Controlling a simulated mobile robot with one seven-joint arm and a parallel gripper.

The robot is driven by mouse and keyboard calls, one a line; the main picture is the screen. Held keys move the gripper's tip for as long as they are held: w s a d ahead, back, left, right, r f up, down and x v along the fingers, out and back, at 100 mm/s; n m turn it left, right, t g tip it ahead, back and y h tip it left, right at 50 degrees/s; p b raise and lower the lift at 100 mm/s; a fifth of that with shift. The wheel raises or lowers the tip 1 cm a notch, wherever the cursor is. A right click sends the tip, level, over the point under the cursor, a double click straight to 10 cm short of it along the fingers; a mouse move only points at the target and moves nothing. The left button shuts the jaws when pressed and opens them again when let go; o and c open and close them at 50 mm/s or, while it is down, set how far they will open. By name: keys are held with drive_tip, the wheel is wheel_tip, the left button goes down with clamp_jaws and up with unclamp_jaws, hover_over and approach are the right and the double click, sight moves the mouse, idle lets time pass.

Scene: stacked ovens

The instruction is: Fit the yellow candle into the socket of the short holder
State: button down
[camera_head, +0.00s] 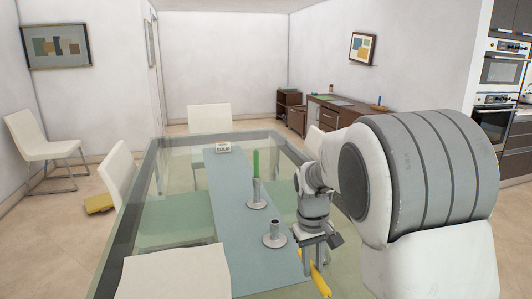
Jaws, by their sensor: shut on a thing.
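The yellow candle (321,283) is in my gripper (307,264) at the lower middle of the head view. It is tilted, its lower end pointing down to the right, and the fingers hide part of it. The short holder (274,236), grey with a round base and an upright socket, stands on the blue runner just left of my gripper. No candle shows in its socket. The gripper and candle are apart from the holder in the picture; their height above the table is hard to tell.
A taller holder (257,200) with a green candle (256,163) stands behind the short one. A small white sign (223,147) sits farther back on the runner (228,190). Chairs surround the glass table (159,189).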

sight(323, 281)
drive_tip(key=s+p, duration=0.1)
drive_tip(key=r+p, duration=0.1)
drive_tip(key=p, duration=0.1)
drive_tip(key=shift+s+d+r, duration=0.1)
drive_tip(key=shift+s+r, duration=0.1)
drive_tip(key=shift+s, duration=0.2)
drive_tip(key=p, duration=0.1)
drive_tip(key=m+p, duration=0.1)
drive_tip(key=p, duration=0.1)
drive_tip(key=shift+s+d+p, duration=0.2)
drive_tip(key=shift+d+p, duration=0.1)
drive_tip(key=shift+d, duration=0.05)
drive_tip(key=s+p, duration=0.1)
drive_tip(key=p, duration=0.1)
drive_tip(key=d+r+m+p, duration=0.1)
drive_tip(key=p, duration=0.2)
drive_tip(key=shift+s, duration=0.35)
drive_tip(key=s+p, duration=0.1)
drive_tip(key=d+m+p, duration=0.1)
drive_tip(key=p, duration=0.1)
drive_tip(key=shift+s, duration=0.5)
drive_tip(key=shift+a, duration=0.15)
